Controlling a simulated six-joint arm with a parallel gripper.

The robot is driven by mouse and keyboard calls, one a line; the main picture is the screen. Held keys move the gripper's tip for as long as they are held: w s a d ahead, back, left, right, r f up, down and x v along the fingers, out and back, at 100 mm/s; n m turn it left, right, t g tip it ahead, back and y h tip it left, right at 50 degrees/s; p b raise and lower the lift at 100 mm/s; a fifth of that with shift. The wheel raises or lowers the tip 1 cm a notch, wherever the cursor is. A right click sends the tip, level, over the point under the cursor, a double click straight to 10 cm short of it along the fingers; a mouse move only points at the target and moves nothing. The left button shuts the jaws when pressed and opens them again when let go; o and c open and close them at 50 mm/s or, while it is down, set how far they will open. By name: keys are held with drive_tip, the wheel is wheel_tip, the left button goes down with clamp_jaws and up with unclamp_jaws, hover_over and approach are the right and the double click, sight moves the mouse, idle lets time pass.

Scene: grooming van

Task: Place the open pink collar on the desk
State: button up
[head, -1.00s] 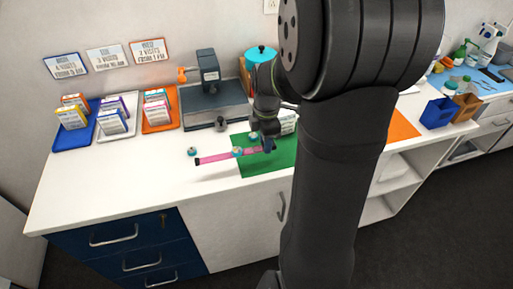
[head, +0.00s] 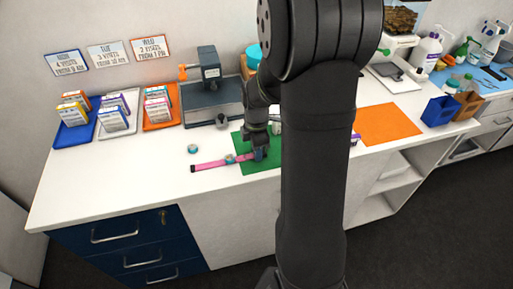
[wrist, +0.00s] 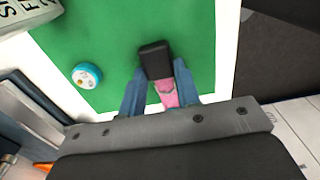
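The pink collar (head: 208,165) is a narrow open strap, stretched out low at the desk top (head: 130,190). Its right end is over the green mat (head: 243,165) and its left end over the white desk. In the wrist view, its black end piece (wrist: 155,60) and a bit of pink strap (wrist: 168,95) show between the two blue fingers. My gripper (head: 260,155) appears shut on this end, low over the mat. My gripper (wrist: 159,75) hides part of the strap. Whether the whole strap touches the desk is hard to tell.
A teal disc (head: 193,149) lies behind the collar's left end. Another teal-rimmed disc (wrist: 87,75) is on the mat. A grey machine (head: 210,95) and trays with boxes (head: 75,135) stand behind. An orange mat (head: 388,124) is right. The front left desk is clear.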

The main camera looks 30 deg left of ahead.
drive_tip(key=o, duration=0.4)
drive_tip(key=shift+c, duration=0.2)
drive_tip(key=shift+r, duration=0.15)
wheel_tip(320, 180, up, 12)
idle(0.3)
wheel_tip(320, 180, down, 12)
drive_tip(key=shift+f, duration=0.15)
drive_tip(key=shift+r, duration=2.15)
